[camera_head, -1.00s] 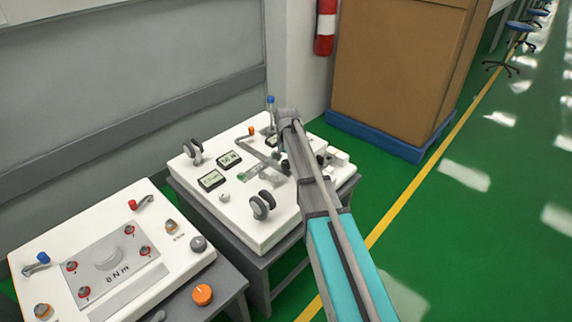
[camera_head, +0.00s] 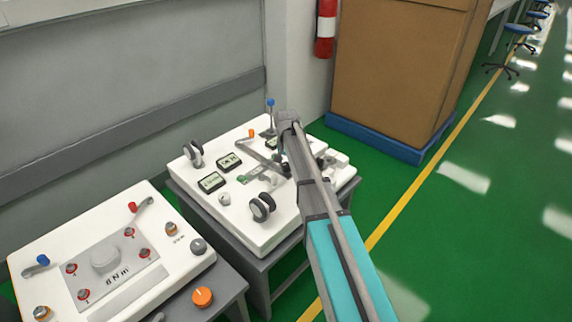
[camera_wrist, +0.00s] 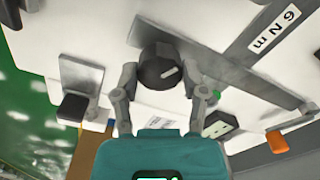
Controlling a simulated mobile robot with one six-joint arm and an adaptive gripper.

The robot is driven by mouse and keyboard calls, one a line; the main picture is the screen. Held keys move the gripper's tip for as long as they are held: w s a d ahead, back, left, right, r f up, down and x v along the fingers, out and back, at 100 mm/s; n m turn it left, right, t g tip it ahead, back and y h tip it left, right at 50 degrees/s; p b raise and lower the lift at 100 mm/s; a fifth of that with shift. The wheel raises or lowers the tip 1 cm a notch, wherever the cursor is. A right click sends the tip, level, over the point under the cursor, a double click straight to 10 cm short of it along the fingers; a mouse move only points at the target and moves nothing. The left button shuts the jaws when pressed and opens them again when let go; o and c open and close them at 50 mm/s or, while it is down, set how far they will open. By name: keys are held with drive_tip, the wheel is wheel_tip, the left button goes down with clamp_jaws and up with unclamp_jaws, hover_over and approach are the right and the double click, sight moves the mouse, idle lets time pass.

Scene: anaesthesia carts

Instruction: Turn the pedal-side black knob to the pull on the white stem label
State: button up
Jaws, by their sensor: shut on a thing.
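In the wrist view a round black knob (camera_wrist: 158,68) with a short white mark on its top stands on a white panel (camera_wrist: 108,30). My gripper (camera_wrist: 160,88) has a finger on each side of the knob and is shut on it. A small white label (camera_wrist: 167,112) with print too small to read lies beside the knob, partly behind my gripper. A grey pedal-like plate with a black end (camera_wrist: 80,85) is to the left. In the head view my arm hides the knob.
A grey bar with a white "6 N m" label (camera_wrist: 273,28) runs near the knob. An orange knob (camera_wrist: 277,141) is at right. A second cart (camera_head: 60,225) is nearer.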

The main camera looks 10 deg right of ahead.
sight(287, 164)
drive_tip(key=shift+n, duration=1.8)
drive_tip(key=o, duration=1.1)
drive_tip(key=shift+o, duration=0.2)
drive_tip(key=shift+m, duration=0.4)
drive_tip(key=m, duration=0.3)
drive_tip(key=shift+r+p, duration=0.4)
wheel_tip(287, 164, up, 14)
drive_tip(key=p, duration=1.4)
drive_tip(key=s+r+n+p, duration=0.2)
drive_tip(key=s+r+p, duration=0.2)
drive_tip(key=s, duration=0.6)
drive_tip(key=s+r+n+p, duration=0.1)
drive_tip(key=s+r+p, duration=0.3)
drive_tip(key=s, duration=0.6)
drive_tip(key=shift+s+n, duration=0.35)
drive_tip(key=shift+n, duration=0.05)
